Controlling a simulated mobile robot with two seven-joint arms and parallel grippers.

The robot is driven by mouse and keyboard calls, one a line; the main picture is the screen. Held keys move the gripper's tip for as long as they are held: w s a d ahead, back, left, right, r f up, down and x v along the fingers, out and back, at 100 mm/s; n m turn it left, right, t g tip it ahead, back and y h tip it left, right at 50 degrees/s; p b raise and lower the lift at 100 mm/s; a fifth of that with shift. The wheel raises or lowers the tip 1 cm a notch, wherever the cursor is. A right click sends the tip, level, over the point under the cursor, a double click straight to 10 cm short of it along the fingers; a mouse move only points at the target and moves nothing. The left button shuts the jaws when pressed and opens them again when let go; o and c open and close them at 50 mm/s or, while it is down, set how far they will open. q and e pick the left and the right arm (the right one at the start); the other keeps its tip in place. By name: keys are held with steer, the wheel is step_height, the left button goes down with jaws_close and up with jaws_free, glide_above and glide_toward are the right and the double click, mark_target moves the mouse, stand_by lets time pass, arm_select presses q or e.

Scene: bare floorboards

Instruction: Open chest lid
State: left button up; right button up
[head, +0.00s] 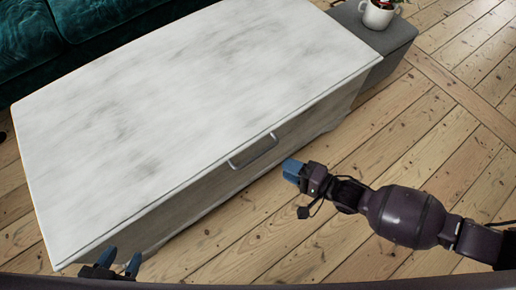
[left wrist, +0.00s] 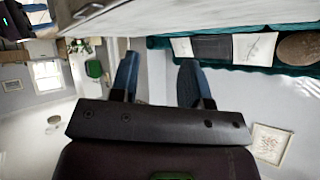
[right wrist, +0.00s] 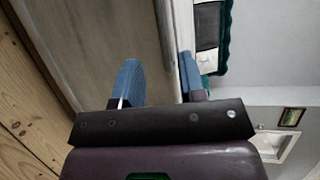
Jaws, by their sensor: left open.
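The chest (head: 160,110) has a closed, worn white lid and fills the middle and left of the head view. A metal handle (head: 253,152) sits on its front, near the lid's edge. My right gripper (head: 291,171) is just right of the handle and apart from it. In the right wrist view my right gripper (right wrist: 158,80) has its fingers spread with nothing held, and the chest's front face (right wrist: 95,45) shows beyond. My left gripper (head: 120,263) is open and empty by the chest's near left corner; its spread fingers (left wrist: 157,82) show in the left wrist view.
A dark green sofa (head: 95,20) stands behind the chest. Bare floorboards (head: 440,110) lie free to the right and in front of the chest.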

mark_target(258, 155)
steer(key=shift+b+x, duration=1.2)
steer(key=shift+x, duration=4.05)
jaws_close()
